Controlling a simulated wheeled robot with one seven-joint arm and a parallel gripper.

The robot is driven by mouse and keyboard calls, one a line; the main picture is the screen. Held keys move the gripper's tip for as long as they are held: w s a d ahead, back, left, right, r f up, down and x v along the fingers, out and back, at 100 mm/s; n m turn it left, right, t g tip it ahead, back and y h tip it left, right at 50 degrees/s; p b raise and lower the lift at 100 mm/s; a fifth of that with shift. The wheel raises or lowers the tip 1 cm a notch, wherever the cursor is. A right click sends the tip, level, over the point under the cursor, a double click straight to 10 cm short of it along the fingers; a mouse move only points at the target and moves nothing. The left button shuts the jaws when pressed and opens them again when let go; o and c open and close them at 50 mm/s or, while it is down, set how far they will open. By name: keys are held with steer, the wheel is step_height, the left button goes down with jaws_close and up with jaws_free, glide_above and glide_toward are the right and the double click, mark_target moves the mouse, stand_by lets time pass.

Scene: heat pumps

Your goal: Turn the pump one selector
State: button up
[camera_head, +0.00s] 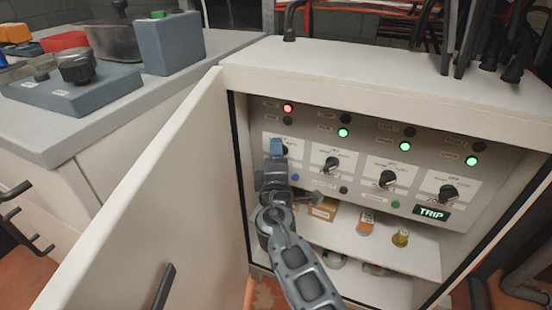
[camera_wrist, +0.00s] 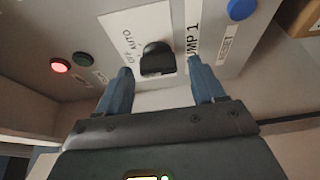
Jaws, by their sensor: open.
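The pump one selector (camera_wrist: 157,58) is a black rotary knob on a white label plate (camera_wrist: 128,30) with "PUMP 1", "OFF" and "AUTO" lettering in the wrist view. My gripper (camera_wrist: 160,65) is open, with one blue-grey finger on each side of the knob. The fingertips reach about level with the knob, with a gap visible on both sides. In the head view my gripper (camera_head: 277,148) is at the leftmost plate of the panel (camera_head: 310,128) and hides the selector there. I cannot tell whether the fingers touch the panel.
Other selectors (camera_head: 331,164), (camera_head: 387,179) and (camera_head: 448,193) sit to the right, below green lamps (camera_head: 404,146). A red lamp (camera_head: 288,108) is lit above pump one. A blue button (camera_wrist: 240,8) is close by. The cabinet door (camera_head: 150,190) stands open at left; a shelf (camera_head: 340,240) lies below.

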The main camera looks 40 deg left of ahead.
steer(key=p+v, duration=0.3)
steer(key=v, duration=0.4)
steer(key=shift+s+d, duration=0.25)
steer(key=shift+f, duration=0.1)
